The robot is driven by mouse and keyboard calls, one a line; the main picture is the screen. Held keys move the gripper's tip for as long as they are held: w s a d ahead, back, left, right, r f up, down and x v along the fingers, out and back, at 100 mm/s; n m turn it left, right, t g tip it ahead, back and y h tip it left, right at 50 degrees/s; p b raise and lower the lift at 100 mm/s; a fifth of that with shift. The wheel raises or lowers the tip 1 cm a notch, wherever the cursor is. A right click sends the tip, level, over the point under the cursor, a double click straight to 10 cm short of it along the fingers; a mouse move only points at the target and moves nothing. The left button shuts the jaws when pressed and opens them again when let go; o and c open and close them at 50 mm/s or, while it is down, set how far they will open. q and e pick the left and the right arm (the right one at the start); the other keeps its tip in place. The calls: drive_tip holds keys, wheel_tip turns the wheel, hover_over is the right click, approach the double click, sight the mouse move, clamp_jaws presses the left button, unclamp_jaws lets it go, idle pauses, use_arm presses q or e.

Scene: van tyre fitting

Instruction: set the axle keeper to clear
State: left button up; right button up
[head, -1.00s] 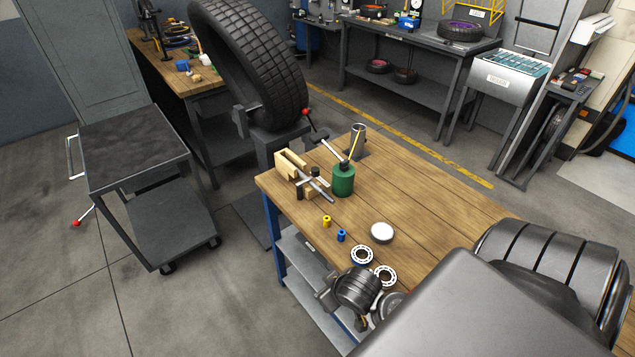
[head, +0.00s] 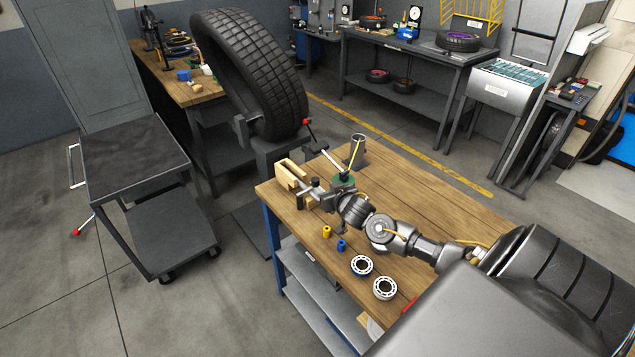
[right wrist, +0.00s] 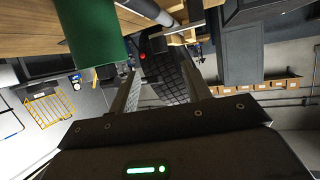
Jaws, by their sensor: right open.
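The large tyre (head: 262,75) stands upright on a grey stand (head: 275,150) past the bench's far left corner. A dark lever with a red knob (head: 306,122) sticks out beside its hub; I take it to be the axle keeper. The red knob also shows in the right wrist view (right wrist: 143,56). My right gripper (head: 322,195) is over the bench by the wooden block, apart from the lever. In the right wrist view my right gripper (right wrist: 158,88) is open, with nothing between its fingers but the distant tyre (right wrist: 168,75). My left gripper is not in view.
The green can (head: 345,181) is partly hidden behind my right gripper; it looms close in the right wrist view (right wrist: 92,30). A wooden block (head: 290,174), a metal cup (head: 358,150), small yellow (head: 327,231) and blue (head: 341,245) pieces and bearing rings (head: 361,265) stand on the bench (head: 440,195).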

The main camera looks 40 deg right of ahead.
sight(317, 182)
drive_tip(key=p+x, duration=0.1)
drive_tip(key=x, duration=0.8)
drive_tip(key=shift+w+d+f, duration=0.1)
drive_tip(key=shift+w+f, duration=0.1)
clamp_jaws()
